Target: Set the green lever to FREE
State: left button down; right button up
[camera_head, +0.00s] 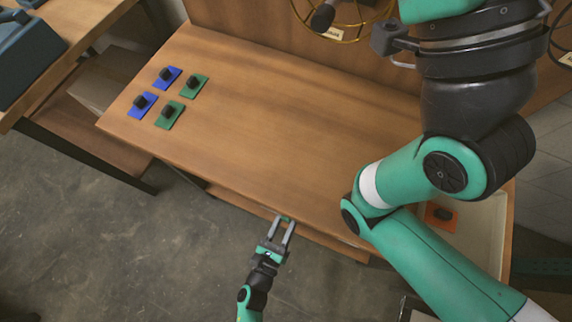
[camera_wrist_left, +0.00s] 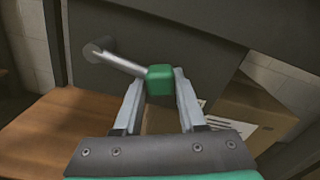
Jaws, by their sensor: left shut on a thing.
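The green lever has a green block knob (camera_wrist_left: 160,80) on a pale metal rod (camera_wrist_left: 122,63). In the left wrist view the rod runs right and slightly down from a round grey pivot (camera_wrist_left: 98,50) on a dark panel (camera_wrist_left: 200,45). My left gripper (camera_wrist_left: 160,84) is shut on the knob, one finger on each side. In the head view the left gripper (camera_head: 285,220) is at the table's front edge, with a small bit of green between its fingertips. No FREE marking is readable. My right gripper is out of view; only its arm shows.
The wooden table (camera_head: 270,120) is mostly clear. Two blue pads (camera_head: 150,109) and two green pads (camera_head: 178,109) with black knobs lie at its left. An orange part (camera_head: 441,216) lies in a pale tray (camera_head: 480,230) at right. A cardboard box (camera_wrist_left: 245,110) stands beyond the lever.

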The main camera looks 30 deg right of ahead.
pick_arm(q)
jog(key=shift+d+r+n+p, duration=0.2)
jog(key=shift+r+n+p, duration=0.35)
jog(key=shift+r+n, duration=0.7)
jog(key=shift+c, duration=2.4)
grip_release()
jog(key=shift+a+f, duration=0.1)
jog(key=shift+f, duration=0.15)
jog(key=p+v, duration=0.3)
jog(key=v, duration=0.8)
jog(key=shift+s+a, duration=0.2)
jog(key=shift+a, duration=0.1)
